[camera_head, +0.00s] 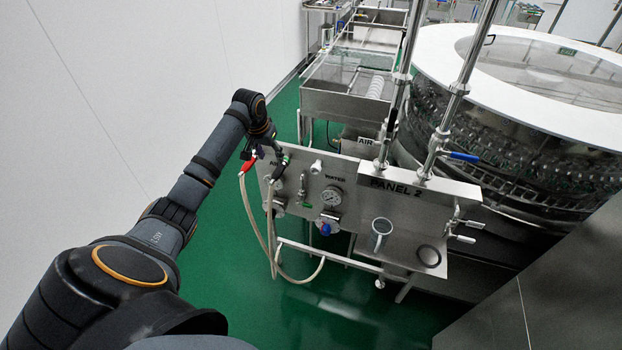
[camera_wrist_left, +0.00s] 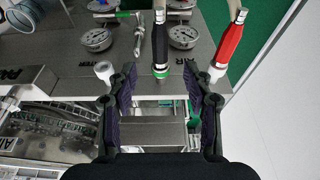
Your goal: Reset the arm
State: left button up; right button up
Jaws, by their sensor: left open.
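My left arm reaches in from the left in the head view, and its left gripper (camera_head: 268,150) is at the top left of the steel panel (camera_head: 345,185). In the left wrist view the left gripper (camera_wrist_left: 160,82) is open, with its two dark fingers apart. A black handle with a green ring (camera_wrist_left: 160,45) stands between and beyond the fingertips. I cannot tell whether they touch it. A red handle (camera_wrist_left: 230,45) is beside it, outside the fingers; it also shows in the head view (camera_head: 249,164). My right gripper is not in view.
Pale hoses (camera_head: 252,215) hang in a loop in front of the panel. The panel carries a gauge (camera_head: 331,196), valves and a blue knob (camera_head: 326,229). A round washer (camera_head: 500,150) stands at the right. Green floor (camera_head: 215,240) is clear beside the white wall.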

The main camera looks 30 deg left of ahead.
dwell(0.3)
pick_arm(q)
jog(key=s+d+f+b, duration=0.1)
jog(key=s+f, duration=0.1)
jog(key=f, duration=0.9)
jog(key=s+f+b, duration=0.1)
jog(key=s+f, duration=0.1)
jog(key=f, duration=0.8)
jog(key=s+d+f+b, duration=0.1)
jog(key=s+f, duration=0.3)
jog(key=f, duration=0.3)
jog(key=s+d+f+g+b, duration=0.1)
jog(key=s+d+f, duration=0.15)
jog(key=f, duration=0.35)
jog(key=s+f, duration=0.4)
jog(key=f, duration=0.3)
jog(key=s+d+f+m+b, duration=0.1)
jog(key=s+d+f, duration=0.4)
jog(key=s, duration=0.5)
jog(key=s+d+f+m+b, duration=0.1)
jog(key=s+d+f, duration=0.4)
jog(key=s, duration=0.6)
jog(key=s+d+f+m+g+b, duration=0.1)
jog(key=s+d+f, duration=0.5)
jog(key=s+f, duration=0.3)
jog(key=shift+s, duration=0.75)
